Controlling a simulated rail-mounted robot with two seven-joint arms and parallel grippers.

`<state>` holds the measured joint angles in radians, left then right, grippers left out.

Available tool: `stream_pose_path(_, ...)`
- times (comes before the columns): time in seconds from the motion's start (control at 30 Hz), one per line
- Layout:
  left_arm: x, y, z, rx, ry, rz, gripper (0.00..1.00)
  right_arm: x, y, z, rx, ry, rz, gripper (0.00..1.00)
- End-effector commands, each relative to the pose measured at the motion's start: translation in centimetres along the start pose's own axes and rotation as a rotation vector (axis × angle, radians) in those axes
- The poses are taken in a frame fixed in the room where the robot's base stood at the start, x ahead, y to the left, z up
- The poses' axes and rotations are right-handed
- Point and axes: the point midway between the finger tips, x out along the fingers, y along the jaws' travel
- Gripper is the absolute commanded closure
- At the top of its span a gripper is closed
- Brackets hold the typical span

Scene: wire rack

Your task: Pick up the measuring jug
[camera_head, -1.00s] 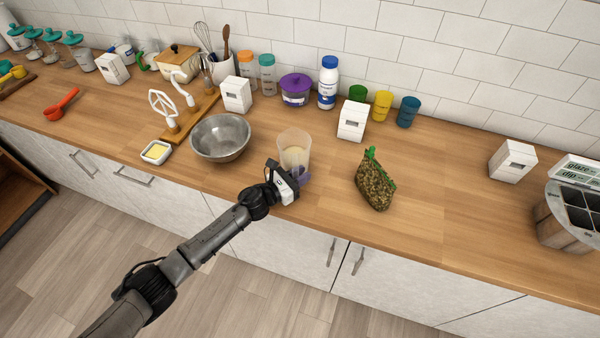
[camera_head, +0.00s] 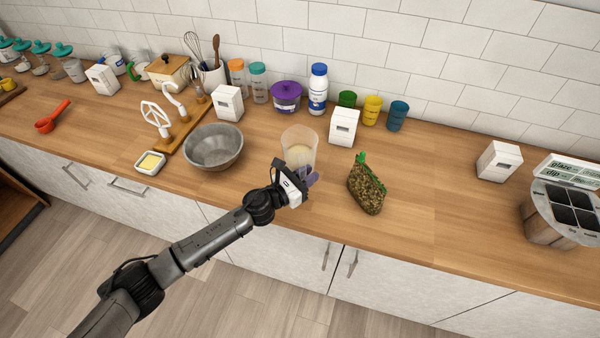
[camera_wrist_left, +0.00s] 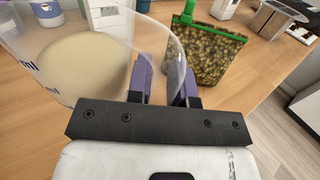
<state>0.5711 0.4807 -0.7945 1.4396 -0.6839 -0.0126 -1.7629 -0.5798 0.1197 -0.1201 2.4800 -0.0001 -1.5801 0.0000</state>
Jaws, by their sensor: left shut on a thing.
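The measuring jug (camera_head: 299,143) is clear, with pale contents low inside it. In the head view it stands upright near the counter's front, between the metal bowl and the patterned pouch. In the left wrist view the jug (camera_wrist_left: 75,55) shows blue markings and fills the upper left. My left gripper (camera_head: 308,177) is shut on the jug's near wall, with one purple finger on each side of it in the wrist view (camera_wrist_left: 163,85). The jug's base is partly hidden, so its gap to the counter is hard to judge. My right gripper is out of view.
A metal bowl (camera_head: 213,148) stands left of the jug, and a patterned pouch (camera_head: 366,188) with a green top stands to its right. A white box (camera_head: 344,127) is behind. Bottles and cups line the wall. The counter right of the pouch is mostly clear.

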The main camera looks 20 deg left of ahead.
Motion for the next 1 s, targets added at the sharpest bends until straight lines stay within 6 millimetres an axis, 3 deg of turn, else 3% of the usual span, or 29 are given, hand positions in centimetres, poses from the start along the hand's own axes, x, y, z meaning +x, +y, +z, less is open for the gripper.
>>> stream_pose_path(0.5, 1.3, -4.1, 2.9, 0.0, -0.002, -0.002, 1.0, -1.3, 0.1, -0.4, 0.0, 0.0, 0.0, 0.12)
stream_pose_path(1.0, 2.0, -6.0, 4.1, 0.0, -0.002, -0.001, 1.0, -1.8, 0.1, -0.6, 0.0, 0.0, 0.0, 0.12)
